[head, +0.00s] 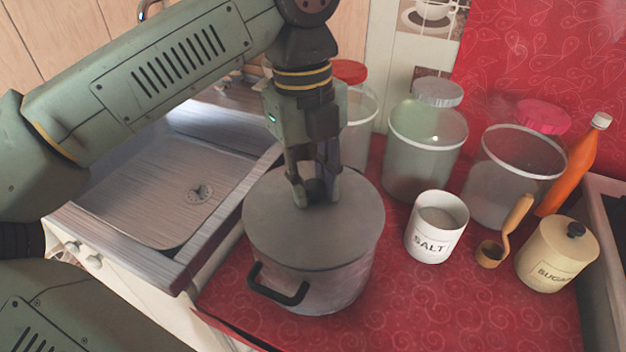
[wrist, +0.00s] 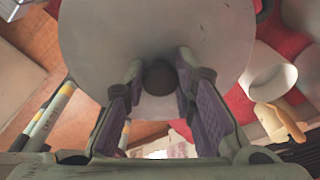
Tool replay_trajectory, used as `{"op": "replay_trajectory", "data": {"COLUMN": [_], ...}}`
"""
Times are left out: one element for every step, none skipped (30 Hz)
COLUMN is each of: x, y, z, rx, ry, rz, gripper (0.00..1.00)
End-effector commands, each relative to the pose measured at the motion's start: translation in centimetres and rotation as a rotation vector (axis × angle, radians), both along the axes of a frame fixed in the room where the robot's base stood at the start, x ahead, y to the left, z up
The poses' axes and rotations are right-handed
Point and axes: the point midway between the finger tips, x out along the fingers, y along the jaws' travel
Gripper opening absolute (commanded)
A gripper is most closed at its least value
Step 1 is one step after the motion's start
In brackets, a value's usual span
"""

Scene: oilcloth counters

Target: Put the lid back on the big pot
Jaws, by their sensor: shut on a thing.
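The big pot (head: 335,291) is a grey metal pot with a dark side handle, standing on the red counter. Its flat grey lid (head: 277,228) lies over the pot's mouth and looks level; the head view shows no clear gap between lid and rim. My gripper (head: 316,196) points down over the middle of the lid, shut on its dark round knob. In the wrist view my gripper (wrist: 158,78) has a finger on each side of the knob (wrist: 159,77), and the lid (wrist: 110,30) fills the upper middle. The lid hides the pot's inside.
A metal sink (head: 165,190) is left of the pot. A white salt jar (head: 436,225) stands close at right, then a wooden scoop (head: 515,215) and a sugar jar (head: 557,255). Glass jars (head: 425,140) and an orange bottle (head: 573,170) stand behind. Bare red cloth (head: 470,310) lies in front.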

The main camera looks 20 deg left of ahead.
Motion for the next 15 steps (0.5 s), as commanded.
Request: {"op": "replay_trajectory", "data": {"x": [0.0, 0.01, 0.01, 0.01, 0.01, 0.01, 0.0, 0.0, 0.0, 0.0, 0.0, 0.0, 0.0, 0.0, 0.0], "y": [0.01, 0.0, 0.0, 0.0, 0.0, 0.0, -0.01, -0.01, -0.01, 0.0, -0.01, -0.01, -0.01, -0.01, -0.01], "z": [0.05, 0.05, 0.05, 0.05, 0.05, 0.05, 0.05, 0.05, 0.05, 0.05, 0.05, 0.05, 0.05, 0.05, 0.04], "rx": [-0.001, -0.001, -0.001, -0.001, -0.001, -0.001, 0.0, 0.0, 0.0, 0.0, 0.0, 0.0, 0.0, 0.0, 0.0], "ry": [-0.001, -0.001, -0.001, -0.001, -0.001, -0.001, 0.0, 0.0, 0.0, 0.0, 0.0, 0.0, 0.0, 0.0, 0.0], "rz": [0.0, 0.0, 0.0, 0.0, 0.0, 0.0, 0.0, 0.0, 0.0, 0.0, 0.0, 0.0, 0.0, 0.0, 0.0], "gripper": [0.0, 0.0, 0.0, 0.0, 0.0, 0.0, 0.0, 0.0, 0.27, 0.29, 0.31, 0.34, 0.36, 0.38, 0.41]}}
